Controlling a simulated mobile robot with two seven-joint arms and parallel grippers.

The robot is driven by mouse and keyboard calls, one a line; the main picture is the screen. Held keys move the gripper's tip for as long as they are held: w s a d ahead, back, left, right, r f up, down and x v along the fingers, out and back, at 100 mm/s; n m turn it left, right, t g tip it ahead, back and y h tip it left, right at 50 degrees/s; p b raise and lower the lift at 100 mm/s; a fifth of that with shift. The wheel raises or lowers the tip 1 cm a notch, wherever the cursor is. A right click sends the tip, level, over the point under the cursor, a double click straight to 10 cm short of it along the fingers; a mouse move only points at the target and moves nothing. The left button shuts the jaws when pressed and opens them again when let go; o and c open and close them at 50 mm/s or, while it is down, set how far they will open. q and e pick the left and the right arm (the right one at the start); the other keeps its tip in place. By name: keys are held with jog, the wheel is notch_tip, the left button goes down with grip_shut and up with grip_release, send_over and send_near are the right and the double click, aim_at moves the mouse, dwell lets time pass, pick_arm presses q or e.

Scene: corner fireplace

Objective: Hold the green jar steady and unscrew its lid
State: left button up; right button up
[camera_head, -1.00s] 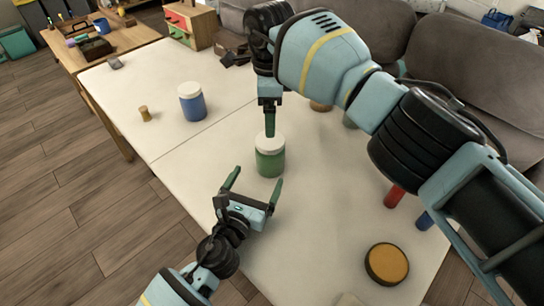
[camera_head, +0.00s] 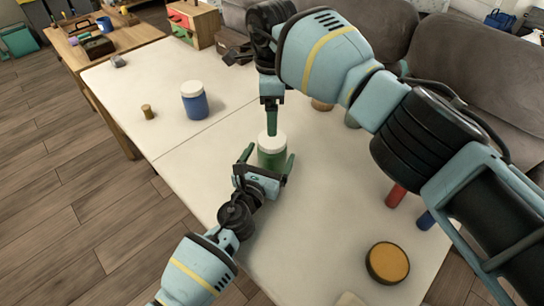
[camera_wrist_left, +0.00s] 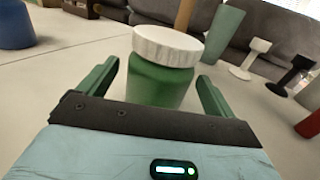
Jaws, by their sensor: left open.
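The green jar (camera_head: 270,159) with its white lid (camera_head: 275,143) stands upright on the white table. My left gripper (camera_head: 266,162) is open at the jar's near side, with a finger on either side of the jar. In the left wrist view the jar (camera_wrist_left: 160,84) and lid (camera_wrist_left: 168,45) sit between the spread fingers, with a gap visible at each side. My right gripper (camera_head: 271,118) points down over the lid. Only one finger shows clearly, so its opening and any contact with the lid cannot be told.
A blue jar (camera_head: 194,102) with a white lid and a small tan cylinder (camera_head: 147,112) stand to the left. A red cylinder (camera_head: 396,195), a blue cylinder (camera_head: 425,220) and a round orange-topped container (camera_head: 387,262) are to the right. Grey sofas border the far side.

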pick_arm(q)
jog(key=shift+c, duration=0.4)
jog(key=c, duration=1.2)
jog(key=o, duration=1.3)
jog(key=shift+s+a, duration=0.1)
jog(key=shift+s, duration=0.05)
pick_arm(e)
jog(key=shift+r, duration=0.1)
pick_arm(q)
jog(key=shift+s+a, duration=0.15)
jog(key=shift+s, duration=0.2)
pick_arm(e)
jog(key=shift+r, duration=0.2)
pick_arm(q)
jog(key=p+v, duration=0.1)
jog(key=v, duration=0.5)
jog(key=shift+s+a, duration=0.1)
jog(key=shift+s, duration=0.3)
pick_arm(e)
notch_tip(320, 180, up, 2)
jog(key=shift+r, duration=0.1)
